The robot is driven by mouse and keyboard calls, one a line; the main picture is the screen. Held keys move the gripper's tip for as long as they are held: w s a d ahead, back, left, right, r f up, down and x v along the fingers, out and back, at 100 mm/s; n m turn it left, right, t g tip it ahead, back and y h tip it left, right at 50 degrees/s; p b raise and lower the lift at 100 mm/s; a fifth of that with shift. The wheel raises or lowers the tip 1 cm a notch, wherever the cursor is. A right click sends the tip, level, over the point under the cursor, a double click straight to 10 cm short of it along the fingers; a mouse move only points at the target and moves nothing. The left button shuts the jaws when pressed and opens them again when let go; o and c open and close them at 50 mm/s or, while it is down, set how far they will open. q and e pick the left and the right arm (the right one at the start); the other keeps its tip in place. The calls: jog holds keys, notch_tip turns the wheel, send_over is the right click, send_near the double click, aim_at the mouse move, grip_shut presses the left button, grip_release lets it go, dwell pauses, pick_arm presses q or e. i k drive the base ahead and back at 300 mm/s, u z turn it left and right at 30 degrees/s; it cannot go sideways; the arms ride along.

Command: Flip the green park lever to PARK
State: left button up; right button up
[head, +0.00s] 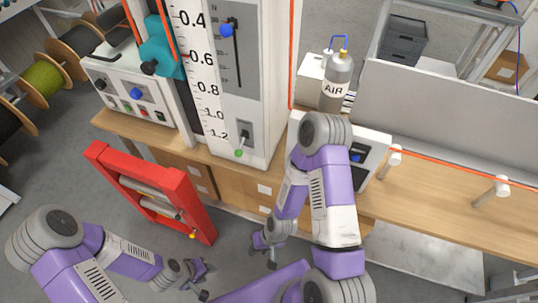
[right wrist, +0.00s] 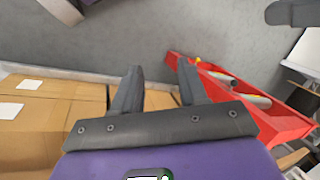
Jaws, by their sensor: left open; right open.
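The green park lever (head: 239,153) has a green knob on a short metal stem and tilts downward on a grey plate (head: 246,130). The plate is low on the front of the white scale tower (head: 262,100). My right gripper (head: 267,254) is open and empty, below and slightly right of the lever in the head view, well apart from it. The right wrist view shows its two fingers (right wrist: 160,85) spread with nothing between them; the lever is not in that view. My left gripper (head: 204,280) is open and empty, lower left of the right one.
A red frame with rollers (head: 180,187) stands left of my grippers, and also shows in the right wrist view (right wrist: 270,120). A wooden bench (head: 430,215) carries a box with a blue knob (head: 357,157) and an air bottle (head: 337,82). A control box (head: 130,92) is at left.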

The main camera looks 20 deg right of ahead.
aim_at(238, 152)
jog(key=z, duration=3.15)
jog(key=k, duration=0.6)
jog(key=u, duration=1.25)
jog(key=i, duration=0.5)
jog(key=z, duration=0.05)
